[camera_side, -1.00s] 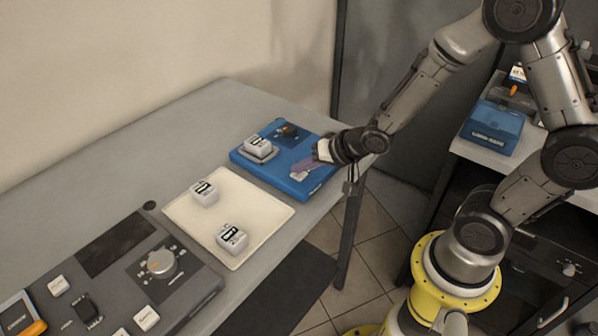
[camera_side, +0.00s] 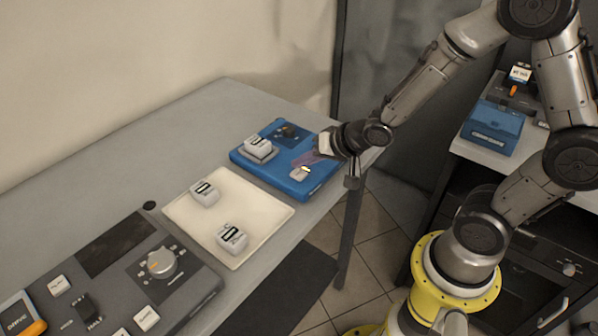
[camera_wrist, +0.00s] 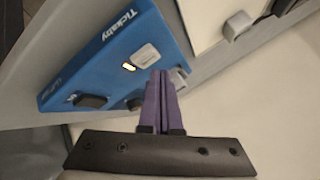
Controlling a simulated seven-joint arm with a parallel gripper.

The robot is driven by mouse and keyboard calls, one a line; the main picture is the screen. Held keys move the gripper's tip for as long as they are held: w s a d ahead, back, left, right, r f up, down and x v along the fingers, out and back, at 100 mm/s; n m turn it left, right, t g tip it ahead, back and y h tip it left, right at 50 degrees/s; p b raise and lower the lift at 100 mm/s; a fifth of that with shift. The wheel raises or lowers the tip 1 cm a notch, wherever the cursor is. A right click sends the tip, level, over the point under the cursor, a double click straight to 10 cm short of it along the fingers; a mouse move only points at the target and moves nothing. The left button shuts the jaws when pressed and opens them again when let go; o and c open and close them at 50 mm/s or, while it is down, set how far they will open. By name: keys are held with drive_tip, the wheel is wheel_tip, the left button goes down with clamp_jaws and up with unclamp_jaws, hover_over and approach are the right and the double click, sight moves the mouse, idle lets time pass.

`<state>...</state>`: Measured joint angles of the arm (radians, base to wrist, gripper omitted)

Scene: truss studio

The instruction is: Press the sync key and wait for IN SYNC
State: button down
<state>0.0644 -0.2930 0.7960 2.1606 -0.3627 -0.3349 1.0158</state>
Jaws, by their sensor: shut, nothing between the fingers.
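The blue device (camera_side: 318,180) lies at the far right end of the table; it also shows in the wrist view (camera_wrist: 110,60), with "Tickaby" on its edge. A pale key (camera_side: 298,175) sits near its front edge, also in the wrist view (camera_wrist: 146,54). Beside the key a small window (camera_side: 305,169) glows yellow-white, also in the wrist view (camera_wrist: 129,67); I cannot read any words on it. My gripper (camera_side: 303,161) is shut and empty, its purple fingers just behind the key. In the wrist view its fingertips (camera_wrist: 160,73) appear close to the key; contact cannot be told.
A white block (camera_side: 257,145) sits on a pad on the blue device, near a dark knob (camera_side: 288,131). A cream tray (camera_side: 275,211) with two white blocks lies to the left. A grey console (camera_side: 195,291) with a dial stands nearer. Bare table lies behind.

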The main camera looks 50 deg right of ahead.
drive_tip(key=shift+r, duration=2.5)
drive_tip(key=shift+r, duration=0.15)
wheel_tip(320, 180, up, 8)
drive_tip(key=t, duration=0.2)
hover_over(302, 175)
drive_tip(key=s+d+r+h, duration=0.2)
drive_tip(key=s+r, duration=0.3)
drive_tip(key=s, duration=0.1)
drive_tip(key=s+a+f+n+g, duration=0.1)
drive_tip(key=s+f+n+g, duration=0.1)
drive_tip(key=s+n, duration=0.2)
drive_tip(key=s+f+n+g+y, duration=0.1)
drive_tip(key=s+n+g, duration=0.2)
drive_tip(key=s, duration=0.8)
drive_tip(key=shift+s+a+f+n+g, duration=0.25)
drive_tip(key=shift+a+f+n+g, duration=0.05)
drive_tip(key=shift+a+f+n, duration=0.1)
